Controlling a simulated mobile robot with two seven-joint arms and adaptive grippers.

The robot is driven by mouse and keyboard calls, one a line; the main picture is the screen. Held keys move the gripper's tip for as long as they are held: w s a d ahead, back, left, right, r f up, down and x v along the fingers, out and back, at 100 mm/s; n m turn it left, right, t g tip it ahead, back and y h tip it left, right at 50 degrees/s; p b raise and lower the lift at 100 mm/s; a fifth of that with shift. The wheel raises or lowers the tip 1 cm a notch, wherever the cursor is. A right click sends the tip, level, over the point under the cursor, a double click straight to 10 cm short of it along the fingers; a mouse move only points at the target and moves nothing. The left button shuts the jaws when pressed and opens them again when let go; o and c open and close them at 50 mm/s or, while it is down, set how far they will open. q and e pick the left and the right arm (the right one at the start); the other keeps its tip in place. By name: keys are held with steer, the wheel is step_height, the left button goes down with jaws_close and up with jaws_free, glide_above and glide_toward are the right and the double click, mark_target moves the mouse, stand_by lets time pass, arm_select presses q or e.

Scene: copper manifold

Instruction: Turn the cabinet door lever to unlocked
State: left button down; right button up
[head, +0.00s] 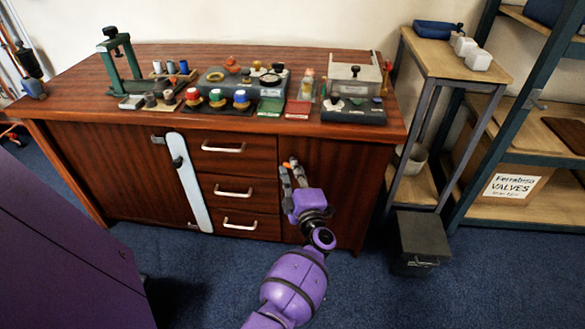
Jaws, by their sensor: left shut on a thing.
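The wooden cabinet has a right-hand door (345,172) beside the drawers. My left gripper (292,164) is at the upper left of this door, its two fingers pointing up and away from me. It is shut on the door lever, of which only a small orange part (286,165) shows at the fingertips. The fingers hide most of the lever, so I cannot tell how it is turned. My right gripper is not in view.
A pale upright bar (194,195) with a dark knob stands left of the drawers (236,188). The cabinet top (75,85) carries many tools, jars and boxes. A side table (428,55), a black bin (418,235) and shelving (525,140) stand right. Blue carpet lies in front.

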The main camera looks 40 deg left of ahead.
arm_select(q)
steer(key=shift+r+n+g+h+p, duration=0.1)
steer(key=shift+n+g+h+p, duration=0.35)
steer(key=shift+n+p, duration=0.75)
steer(key=shift+n, duration=0.5)
steer(key=c, duration=1.8)
jaws_free()
steer(key=shift+d, duration=0.1)
steer(key=v, duration=1.2)
